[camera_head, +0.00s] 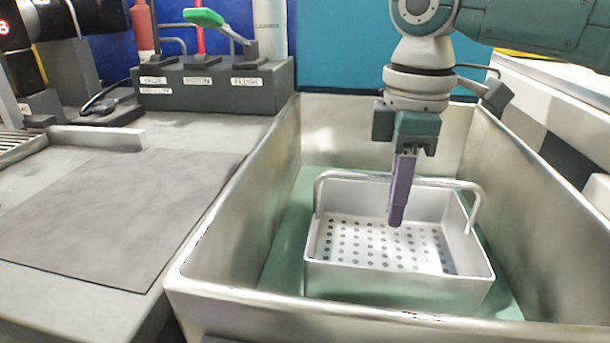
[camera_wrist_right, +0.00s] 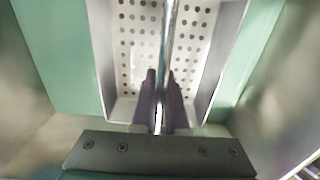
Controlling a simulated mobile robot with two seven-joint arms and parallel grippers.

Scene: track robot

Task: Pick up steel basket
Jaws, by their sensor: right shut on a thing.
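The steel basket (camera_head: 400,285) is a shallow metal box with a perforated floor and a raised bar handle (camera_head: 340,176). It sits inside the steel sink (camera_head: 215,255) on a green bottom. My right gripper (camera_head: 398,215) comes down from above, its purple fingers at the handle bar. In the right wrist view the fingers (camera_wrist_right: 160,90) are shut on the handle bar, with the perforated basket floor (camera_wrist_right: 140,45) below. The basket looks level; whether it touches the sink bottom I cannot tell. My left gripper is not in view.
The sink walls rise around the basket. A dark mat (camera_head: 115,215) lies on the counter at the left. A white surface (camera_head: 560,110) is at the right.

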